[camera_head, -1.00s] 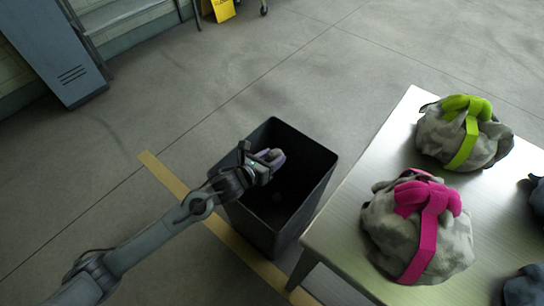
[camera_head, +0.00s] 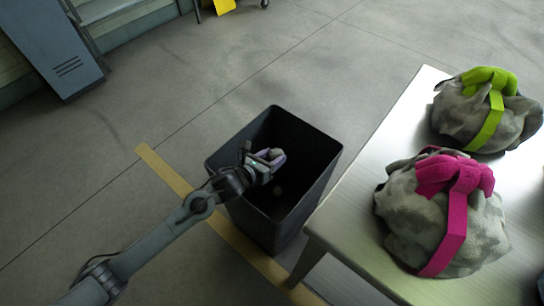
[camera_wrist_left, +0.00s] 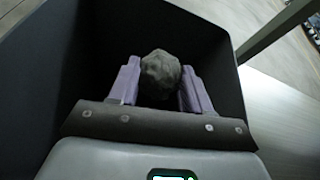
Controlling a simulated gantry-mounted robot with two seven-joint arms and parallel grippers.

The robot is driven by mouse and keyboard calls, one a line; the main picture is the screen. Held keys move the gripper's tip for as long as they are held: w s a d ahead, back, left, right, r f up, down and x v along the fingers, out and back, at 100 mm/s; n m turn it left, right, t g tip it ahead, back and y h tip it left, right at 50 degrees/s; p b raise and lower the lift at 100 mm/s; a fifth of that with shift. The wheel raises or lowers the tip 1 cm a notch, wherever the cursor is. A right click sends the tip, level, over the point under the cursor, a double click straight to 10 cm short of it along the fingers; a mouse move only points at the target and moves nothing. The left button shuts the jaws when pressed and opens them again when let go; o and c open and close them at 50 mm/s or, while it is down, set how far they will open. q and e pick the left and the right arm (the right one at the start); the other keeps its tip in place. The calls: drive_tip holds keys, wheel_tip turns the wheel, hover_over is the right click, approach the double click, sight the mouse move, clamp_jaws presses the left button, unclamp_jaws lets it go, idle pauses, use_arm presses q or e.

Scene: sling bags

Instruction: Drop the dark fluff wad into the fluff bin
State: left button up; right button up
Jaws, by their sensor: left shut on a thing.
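The dark fluff wad (camera_wrist_left: 160,72) is a rough grey-black lump between the purple fingers of my left gripper (camera_wrist_left: 158,88) in the left wrist view. The gripper is shut on it. In the head view my left gripper (camera_head: 271,160) is over the opening of the fluff bin (camera_head: 318,185), a black open-topped bin on the floor. The wad (camera_head: 276,153) shows only as a small grey patch there. The bin's dark walls (camera_wrist_left: 215,60) surround the fingers in the wrist view. A small pale spot shows inside the bin; I cannot tell what it is. My right gripper is not in view.
A metal table (camera_head: 345,210) stands right of the bin, with a grey bag with a pink strap (camera_head: 405,215) and one with a green strap (camera_head: 460,110). A yellow line (camera_head: 165,172) runs along the floor. The floor left of the bin is clear.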

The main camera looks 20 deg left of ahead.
use_arm(q)
drive_tip(key=o, duration=1.1)
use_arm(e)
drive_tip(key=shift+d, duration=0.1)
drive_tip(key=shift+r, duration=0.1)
use_arm(q)
drive_tip(key=shift+p+v, duration=2.75)
drive_tip(key=shift+v, duration=2.65)
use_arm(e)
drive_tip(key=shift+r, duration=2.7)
use_arm(q)
drive_tip(key=shift+r, duration=0.1)
